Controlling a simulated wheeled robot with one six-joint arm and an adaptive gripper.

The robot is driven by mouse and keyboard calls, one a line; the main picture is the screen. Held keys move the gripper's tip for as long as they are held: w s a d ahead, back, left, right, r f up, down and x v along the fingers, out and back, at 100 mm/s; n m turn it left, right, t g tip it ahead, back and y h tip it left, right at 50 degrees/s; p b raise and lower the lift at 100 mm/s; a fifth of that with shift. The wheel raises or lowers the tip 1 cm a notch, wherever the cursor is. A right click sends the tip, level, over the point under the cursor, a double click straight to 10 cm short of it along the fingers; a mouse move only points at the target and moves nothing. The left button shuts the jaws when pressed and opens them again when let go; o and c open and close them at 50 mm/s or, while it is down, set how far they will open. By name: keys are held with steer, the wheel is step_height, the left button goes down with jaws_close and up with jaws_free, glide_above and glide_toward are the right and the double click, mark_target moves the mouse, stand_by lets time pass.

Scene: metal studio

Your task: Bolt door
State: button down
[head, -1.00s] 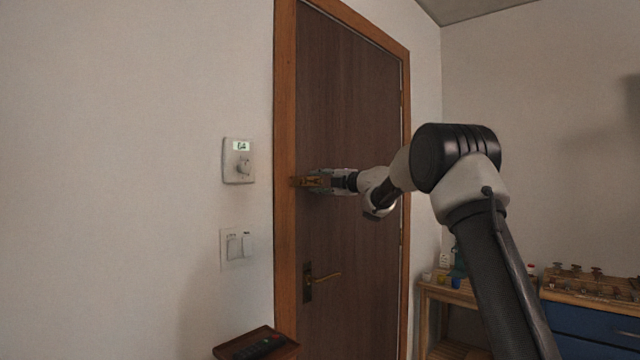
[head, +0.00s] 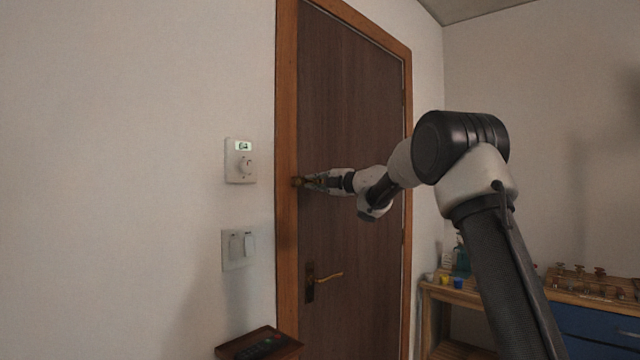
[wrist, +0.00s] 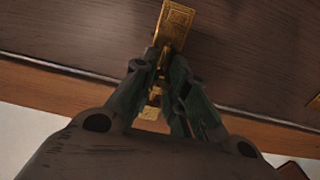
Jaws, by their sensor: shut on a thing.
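The brown wooden door (head: 350,110) stands shut in its orange-brown frame (head: 287,120). A brass bolt (head: 297,182) sits at the door's left edge, against the frame. It also shows in the wrist view (wrist: 177,22), where its plate runs up from between my fingers. My gripper (head: 314,182) reaches in from the right. In the wrist view my gripper (wrist: 165,68) has its fingers on both sides of the bolt's narrow part, shut on it. The fingers hide part of the bolt, so I cannot tell exactly how far it is slid.
A door handle (head: 325,278) is below the bolt. A thermostat (head: 240,161) and a light switch (head: 237,249) are on the left wall. A small stand with a remote (head: 262,346) is at the bottom. A wooden table (head: 450,293) and blue drawers (head: 600,328) stand at right.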

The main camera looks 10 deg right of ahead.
steer(key=shift+a, duration=0.15)
steer(key=c, duration=1.3)
jaws_free()
steer(key=shift+a, duration=0.15)
steer(key=shift+c, duration=0.2)
steer(key=v, duration=1.2)
